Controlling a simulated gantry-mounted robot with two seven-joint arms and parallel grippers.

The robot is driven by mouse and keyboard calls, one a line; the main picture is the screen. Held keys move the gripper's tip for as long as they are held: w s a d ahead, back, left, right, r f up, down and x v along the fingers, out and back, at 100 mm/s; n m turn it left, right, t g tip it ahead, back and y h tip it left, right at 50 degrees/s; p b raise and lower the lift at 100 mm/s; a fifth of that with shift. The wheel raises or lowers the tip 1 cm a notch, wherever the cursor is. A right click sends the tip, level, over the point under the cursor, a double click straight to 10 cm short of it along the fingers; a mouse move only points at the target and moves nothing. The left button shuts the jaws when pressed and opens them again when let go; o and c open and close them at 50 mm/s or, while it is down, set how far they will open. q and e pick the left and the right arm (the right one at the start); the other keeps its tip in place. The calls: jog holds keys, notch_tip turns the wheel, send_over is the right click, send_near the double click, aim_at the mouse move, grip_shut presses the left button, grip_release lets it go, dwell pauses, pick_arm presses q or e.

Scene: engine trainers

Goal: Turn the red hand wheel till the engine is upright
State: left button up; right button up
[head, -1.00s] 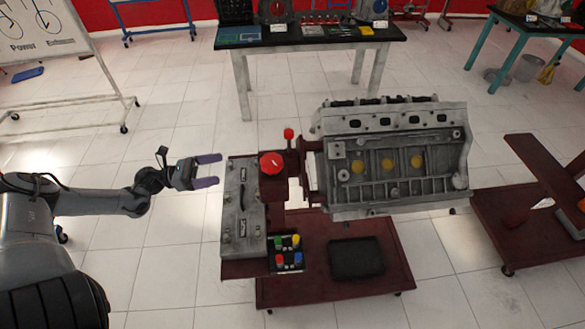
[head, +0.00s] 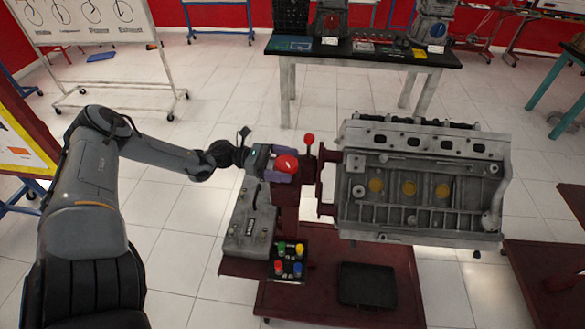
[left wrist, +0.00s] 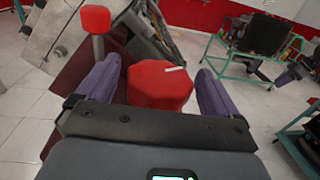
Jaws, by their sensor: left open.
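The red hand wheel (head: 287,164) is on the dark red stand at the left end of the grey engine block (head: 420,187). The engine's long side with yellow round plugs faces me. My left gripper (head: 286,163) is open at the wheel. In the left wrist view the wheel (left wrist: 160,86) sits between the two purple fingers of the gripper (left wrist: 158,70), with a visible gap on each side. A small white mark shows on top of the wheel. My right gripper is out of view.
A red-knobbed lever (head: 309,140) stands just right of the wheel. A grey control box (head: 249,228) and a panel of coloured buttons (head: 288,261) are below it. A black tray (head: 367,286) lies on the stand's base. A work table (head: 365,57) stands behind.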

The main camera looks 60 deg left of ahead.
pick_arm(q)
jog(key=shift+b+x, duration=0.3)
jog(key=shift+x, duration=0.8)
jog(key=shift+r, duration=0.1)
jog(key=c, duration=1)
